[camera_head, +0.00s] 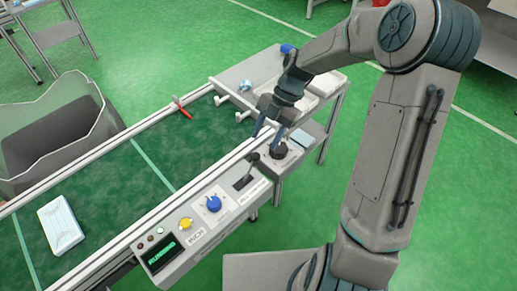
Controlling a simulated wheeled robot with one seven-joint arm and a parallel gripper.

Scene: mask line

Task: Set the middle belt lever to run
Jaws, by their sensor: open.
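The control panel (190,238) runs along the near side of the green conveyor belt (110,190). A dark lever (249,168) rises from a slot plate on the panel, tilted up and to the right. It looks like the belt lever, but its printed labels are too small to read, so I cannot tell its setting. My gripper (266,134) is open and empty. It points down just above and right of the lever, apart from it as far as I can see. A black knob (281,151) stands just right of my gripper.
A blue knob (213,203), a yellow button (185,224) and a lit green display (162,254) sit left of the lever. A grey bin (60,130) stands behind.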

